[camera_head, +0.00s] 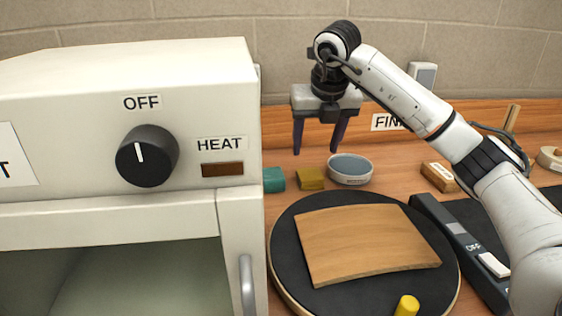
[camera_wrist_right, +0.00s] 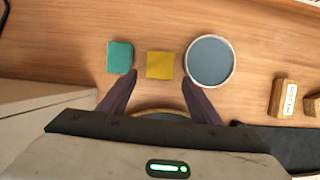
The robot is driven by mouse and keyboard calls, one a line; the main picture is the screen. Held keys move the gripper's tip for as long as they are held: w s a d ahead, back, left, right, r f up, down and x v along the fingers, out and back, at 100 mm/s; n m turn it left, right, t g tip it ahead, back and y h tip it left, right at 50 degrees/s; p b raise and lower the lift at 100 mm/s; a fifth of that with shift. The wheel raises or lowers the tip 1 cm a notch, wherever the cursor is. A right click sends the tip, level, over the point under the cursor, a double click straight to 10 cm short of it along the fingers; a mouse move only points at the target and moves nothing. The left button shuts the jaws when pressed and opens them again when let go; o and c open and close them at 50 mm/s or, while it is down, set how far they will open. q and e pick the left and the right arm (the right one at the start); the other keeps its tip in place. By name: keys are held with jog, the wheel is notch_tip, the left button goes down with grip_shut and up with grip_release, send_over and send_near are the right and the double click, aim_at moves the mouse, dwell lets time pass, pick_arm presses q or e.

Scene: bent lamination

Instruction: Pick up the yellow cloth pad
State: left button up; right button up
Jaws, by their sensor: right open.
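The yellow cloth pad (camera_head: 310,179) is a small square lying on the wooden table, between a teal pad (camera_head: 273,180) and a round bowl (camera_head: 350,169). My right gripper (camera_head: 319,151) is open and empty, held above the table, with its fingers pointing down. In the right wrist view the yellow cloth pad (camera_wrist_right: 160,65) lies ahead of and between the open fingers (camera_wrist_right: 150,92), apart from them. The teal pad (camera_wrist_right: 120,57) is to its left and the bowl (camera_wrist_right: 210,61) to its right. My left gripper is not in view.
A white oven (camera_head: 130,130) with a knob marked OFF stands at the left. A round black board (camera_head: 285,240) bears a curved wood sheet (camera_head: 360,242) in front. A small labelled wood block (camera_head: 440,177) lies to the right. A brick wall stands behind.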

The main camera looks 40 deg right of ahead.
send_over(310, 174)
jog(key=s+a, duration=0.1)
jog(key=s, duration=0.1)
notch_tip(310, 174, down, 4)
jog(key=shift+s+f, duration=0.1)
jog(key=shift+f, duration=0.05)
jog(key=x, duration=0.5)
jog(key=shift+f, duration=0.25)
jog(key=c, duration=0.8)
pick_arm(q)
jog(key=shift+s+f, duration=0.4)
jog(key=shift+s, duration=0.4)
